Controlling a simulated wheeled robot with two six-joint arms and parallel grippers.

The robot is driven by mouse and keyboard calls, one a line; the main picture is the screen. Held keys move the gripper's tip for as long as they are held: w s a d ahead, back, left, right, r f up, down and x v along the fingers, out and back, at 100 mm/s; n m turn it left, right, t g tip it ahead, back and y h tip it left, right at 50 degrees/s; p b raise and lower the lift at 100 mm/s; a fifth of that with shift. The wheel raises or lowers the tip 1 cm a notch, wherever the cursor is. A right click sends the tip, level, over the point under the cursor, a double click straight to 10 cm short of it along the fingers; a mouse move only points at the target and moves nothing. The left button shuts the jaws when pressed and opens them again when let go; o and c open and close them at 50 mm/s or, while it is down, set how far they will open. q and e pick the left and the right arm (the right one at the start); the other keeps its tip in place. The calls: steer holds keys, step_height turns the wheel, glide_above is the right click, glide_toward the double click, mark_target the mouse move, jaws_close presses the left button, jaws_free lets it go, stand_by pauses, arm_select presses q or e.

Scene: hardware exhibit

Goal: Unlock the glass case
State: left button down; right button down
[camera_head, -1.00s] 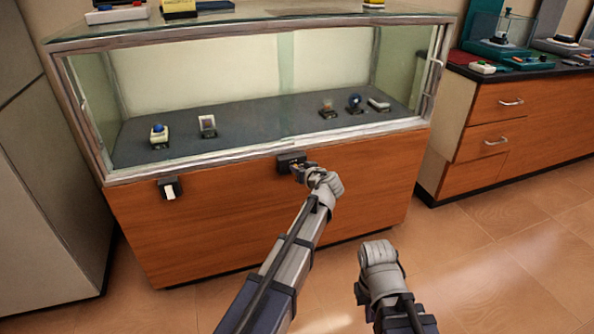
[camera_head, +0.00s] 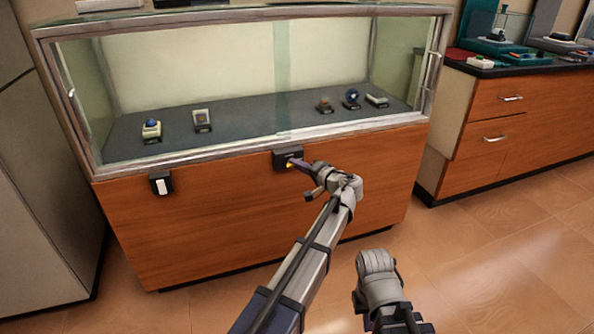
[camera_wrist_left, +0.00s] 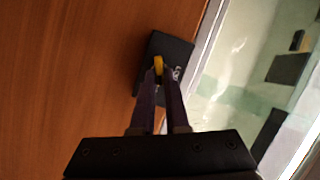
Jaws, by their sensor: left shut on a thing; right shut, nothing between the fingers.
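The glass case (camera_head: 270,75) stands ahead on a wooden base. A black lock box (camera_head: 288,152) is fixed on the base just below the glass frame; it also shows in the left wrist view (camera_wrist_left: 182,50). My left gripper (camera_head: 294,163) is shut on a small yellow key (camera_wrist_left: 158,66), at the face of the lock box. How far the key is in the lock cannot be told. My right gripper (camera_head: 376,264) is low at the front, apart from the case; its fingers are hidden behind the wrist.
A black fitting with a white tag (camera_head: 162,185) sits further left on the base. Several small exhibits stand inside the case on a grey floor (camera_head: 260,121). A wooden drawer cabinet (camera_head: 505,120) is on the right, a grey cabinet (camera_head: 40,200) on the left. The tiled floor in front is open.

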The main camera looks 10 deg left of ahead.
arm_select(q)
steer(key=m+y+b, duration=0.1)
steer(key=m, duration=0.1)
steer(key=m+b, duration=0.2)
steer(key=shift+f+y, duration=0.35)
steer(key=shift+y, duration=0.05)
steer(key=shift+w+t+b, duration=0.1)
steer(key=shift+t+b, duration=0.2)
steer(key=c, duration=0.9)
jaws_free()
steer(key=shift+d, duration=0.15)
steer(key=v, duration=0.7)
steer(key=shift+s+d, duration=0.2)
steer(key=shift+s, duration=0.1)
